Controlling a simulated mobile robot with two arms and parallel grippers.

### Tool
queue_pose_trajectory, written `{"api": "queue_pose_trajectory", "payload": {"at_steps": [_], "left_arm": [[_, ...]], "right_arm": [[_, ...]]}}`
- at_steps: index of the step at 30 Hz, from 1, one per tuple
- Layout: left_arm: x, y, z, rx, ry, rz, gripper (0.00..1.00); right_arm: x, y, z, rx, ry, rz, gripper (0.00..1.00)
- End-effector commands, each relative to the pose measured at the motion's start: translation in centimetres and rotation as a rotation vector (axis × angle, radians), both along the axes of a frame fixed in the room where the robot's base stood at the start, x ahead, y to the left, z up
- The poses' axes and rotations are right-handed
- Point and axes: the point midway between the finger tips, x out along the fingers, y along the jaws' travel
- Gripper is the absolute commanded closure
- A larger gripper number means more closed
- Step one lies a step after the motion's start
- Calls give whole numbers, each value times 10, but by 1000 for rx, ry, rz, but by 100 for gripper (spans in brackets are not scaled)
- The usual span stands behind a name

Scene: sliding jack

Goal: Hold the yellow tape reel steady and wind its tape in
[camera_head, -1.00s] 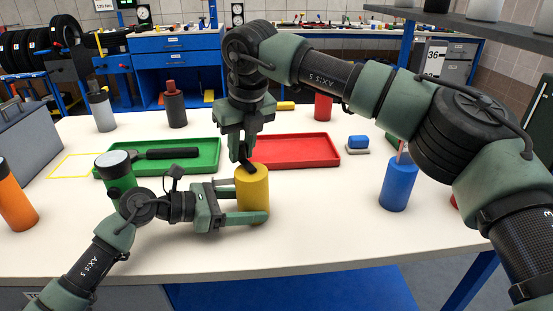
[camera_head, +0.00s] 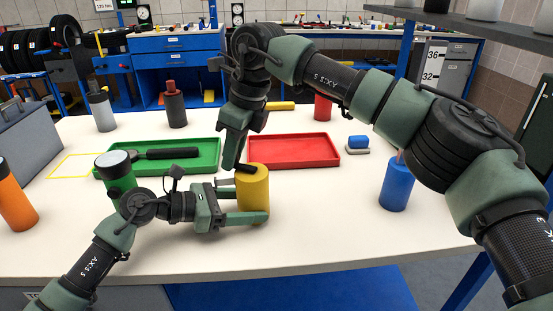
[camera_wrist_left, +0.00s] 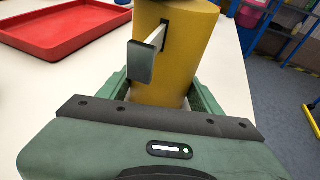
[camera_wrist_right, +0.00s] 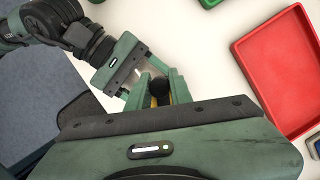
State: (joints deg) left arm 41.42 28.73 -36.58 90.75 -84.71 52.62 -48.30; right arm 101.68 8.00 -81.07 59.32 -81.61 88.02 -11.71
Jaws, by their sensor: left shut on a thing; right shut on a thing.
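The yellow tape reel (camera_head: 253,197) is an upright yellow cylinder on the white table. My left gripper (camera_head: 238,203) is shut around its body from the left. In the left wrist view, a short white tape with a grey end tab (camera_wrist_left: 141,62) sticks out of a slot in the reel (camera_wrist_left: 185,65). A black crank arm (camera_head: 247,169) lies on top of the reel. My right gripper (camera_head: 232,164) comes from above and is shut on the crank's dark knob (camera_wrist_right: 160,87), at the left of the reel's top. Its fingers partly hide the reel in the right wrist view.
A green tray (camera_head: 205,161) with a dark-handled tool stands behind on the left, a red tray (camera_head: 292,164) behind on the right. A blue cylinder (camera_head: 396,186) stands to the right, an orange bottle (camera_head: 16,198) far left. The table front is mostly clear.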

Motion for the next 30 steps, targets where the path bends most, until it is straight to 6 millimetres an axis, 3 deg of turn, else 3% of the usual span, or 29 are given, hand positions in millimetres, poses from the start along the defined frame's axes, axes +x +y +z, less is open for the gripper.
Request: {"api": "queue_pose_trajectory", "payload": {"at_steps": [11,21,30], "left_arm": [[1,1,1,-2,-1,5,68],[2,1,1,-2,-1,5,68],[2,2,1,-2,-3,6,68]], "right_arm": [[-2,0,0,-2,2,52,96],[-14,3,-1,-1,3,362,96],[-15,3,-1,-3,3,388,96]]}}
